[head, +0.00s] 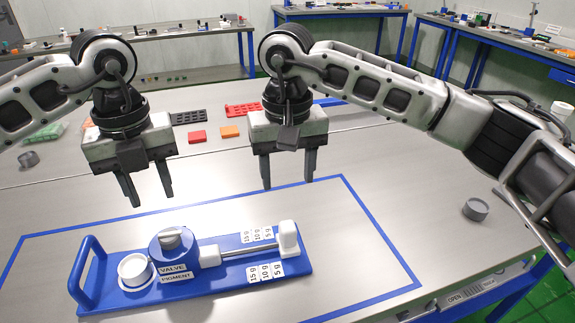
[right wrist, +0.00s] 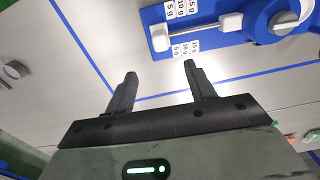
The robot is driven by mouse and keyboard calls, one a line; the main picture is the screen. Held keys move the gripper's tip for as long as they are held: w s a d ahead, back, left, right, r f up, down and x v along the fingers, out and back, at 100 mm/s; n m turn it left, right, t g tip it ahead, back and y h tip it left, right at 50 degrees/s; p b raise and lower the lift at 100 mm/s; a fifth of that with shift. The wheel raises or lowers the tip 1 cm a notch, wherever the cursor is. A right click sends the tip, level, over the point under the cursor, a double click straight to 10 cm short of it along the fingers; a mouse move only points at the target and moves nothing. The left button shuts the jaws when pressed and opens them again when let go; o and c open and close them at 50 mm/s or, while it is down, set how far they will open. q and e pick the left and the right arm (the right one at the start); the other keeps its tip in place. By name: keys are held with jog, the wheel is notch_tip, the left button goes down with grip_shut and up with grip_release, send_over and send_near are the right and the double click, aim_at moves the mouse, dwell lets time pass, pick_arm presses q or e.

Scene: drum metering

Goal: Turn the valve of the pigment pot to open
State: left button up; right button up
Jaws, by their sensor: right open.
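The pigment pot (head: 176,256) is a blue round body labelled VALVE and PIGMENT on a blue base board (head: 216,277). Its grey valve knob (head: 170,238) sits on top; it also shows at the upper right of the right wrist view (right wrist: 286,21). A white cup (head: 135,270) stands left of the pot. A metal rod runs right to a white end block (head: 288,238). My left gripper (head: 150,198) is open and empty, above and behind the pot. My right gripper (head: 288,184) is open and empty, behind the end block, and touches nothing.
Blue tape (head: 365,212) outlines the area around the board. A grey cup (head: 475,209) stands at the right. The table beside the board is clear.

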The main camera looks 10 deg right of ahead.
aim_at(287, 226)
notch_tip(287, 226, down, 15)
jog(key=shift+r, duration=0.1)
dwell(0.3)
grip_shut()
pick_arm(q)
jog(key=o, duration=0.4)
